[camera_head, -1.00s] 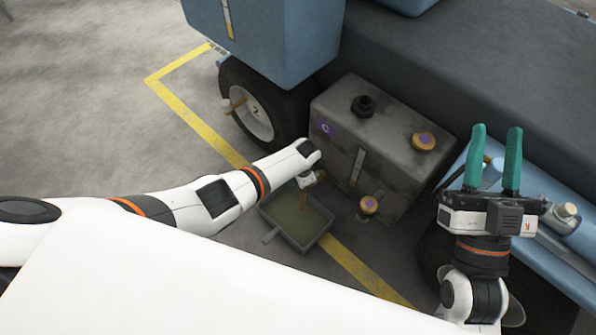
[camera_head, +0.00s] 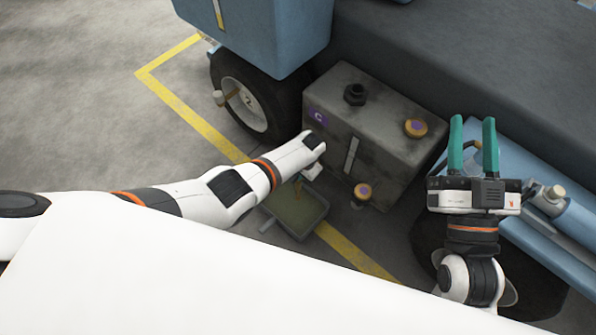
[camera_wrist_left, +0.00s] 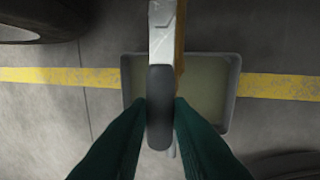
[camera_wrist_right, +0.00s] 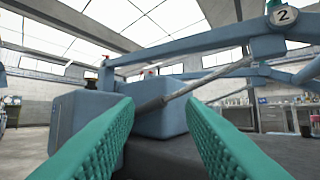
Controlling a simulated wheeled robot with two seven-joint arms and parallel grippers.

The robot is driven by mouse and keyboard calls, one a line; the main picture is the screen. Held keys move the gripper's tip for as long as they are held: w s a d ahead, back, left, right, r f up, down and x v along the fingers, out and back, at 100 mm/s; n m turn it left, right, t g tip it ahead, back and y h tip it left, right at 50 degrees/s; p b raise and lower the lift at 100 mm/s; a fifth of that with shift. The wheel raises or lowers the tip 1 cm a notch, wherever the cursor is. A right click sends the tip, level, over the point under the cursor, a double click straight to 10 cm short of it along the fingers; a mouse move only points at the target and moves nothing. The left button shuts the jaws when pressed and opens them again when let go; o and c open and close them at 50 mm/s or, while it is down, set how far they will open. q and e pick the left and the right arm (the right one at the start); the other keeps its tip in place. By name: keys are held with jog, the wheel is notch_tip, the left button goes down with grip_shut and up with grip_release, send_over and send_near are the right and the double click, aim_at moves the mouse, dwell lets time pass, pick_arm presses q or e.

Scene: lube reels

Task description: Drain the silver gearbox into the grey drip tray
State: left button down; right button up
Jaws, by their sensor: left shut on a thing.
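The gearbox (camera_head: 375,135) is a grimy grey metal box with a purple "C" label, under the machine. The grey drip tray (camera_head: 312,222) lies on the floor at its lower left and holds murky greenish-brown fluid. In the left wrist view the tray (camera_wrist_left: 230,100) is below my left gripper (camera_wrist_left: 160,108). That gripper is shut on a dark-tipped silver lever (camera_wrist_left: 160,105). A brown strip, seemingly oil, shows beside the lever and over the tray. In the head view my arm mostly hides the lever. My right gripper (camera_head: 473,148) is open and empty, right of the gearbox.
A wheel (camera_head: 245,105) stands at left, blue pipes (camera_head: 540,215) at right. Floor at far left is clear.

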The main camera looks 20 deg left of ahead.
pick_arm(q)
jog(key=shift+d, duration=0.1)
jog(key=c, duration=1.3)
grip_release()
jog(key=shift+r+p, duration=0.3)
jog(key=shift+r, duration=0.1)
pick_arm(e)
jog(key=s+d+f+g+h+p, duration=0.1)
jog(key=d+f+g+h+p, duration=0.1)
jog(key=f+g, duration=0.4)
jog(key=s+d+f+g+h+p, duration=0.15)
jog(key=f+g, duration=0.25)
jog(key=f, duration=0.4)
pick_arm(q)
notch_tip(320, 180, up, 11)
jog(key=s+d+p, duration=0.1)
jog(key=d+p, duration=0.1)
jog(key=p, duration=0.2)
pick_arm(e)
jog(key=s+d+f+g+h, duration=0.1)
jog(key=s+f+g, duration=0.1)
jog(key=s+g, duration=0.2)
jog(key=s+d+f+g+h, duration=0.1)
jog(key=s+d+f+g, duration=0.1)
jog(key=s+g, duration=0.2)
jog(key=shift+s+d+m, duration=0.25)
jog(key=shift+s+m, duration=0.15)
jog(key=shift+s, duration=1.3)
